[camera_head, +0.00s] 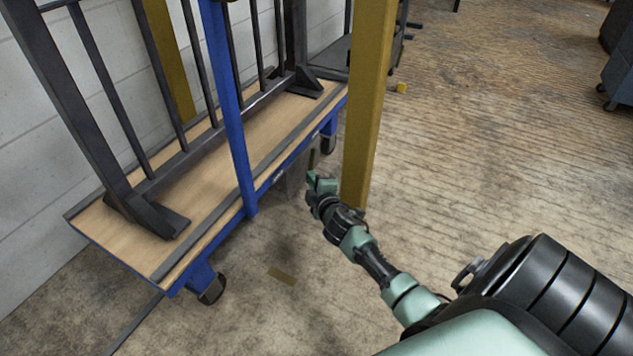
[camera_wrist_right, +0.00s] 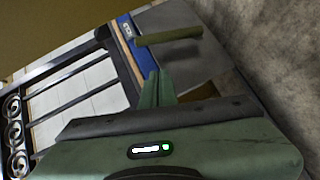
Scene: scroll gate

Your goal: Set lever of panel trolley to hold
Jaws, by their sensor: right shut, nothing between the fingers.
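The panel trolley has a wooden deck with a blue edge (camera_head: 212,240) and carries a dark metal gate (camera_head: 85,115). Its blue edge also shows in the wrist view (camera_wrist_right: 128,40). In the wrist view an olive bar (camera_wrist_right: 168,36), which looks like the lever, sticks out in front of a grey plate (camera_wrist_right: 185,60) beside the blue edge. My right gripper (camera_head: 313,178) is low beside the trolley's long side. Its fingers (camera_wrist_right: 157,88) are shut and empty, pointing toward the bar, with a visible gap below it. I cannot read the lever's setting. My left gripper is out of view.
A yellow post (camera_head: 368,100) stands just right of my right gripper. A blue upright (camera_head: 228,100) rises at the trolley's near side. A white block wall (camera_head: 35,150) is behind the trolley. The floor to the right (camera_head: 490,130) is largely open.

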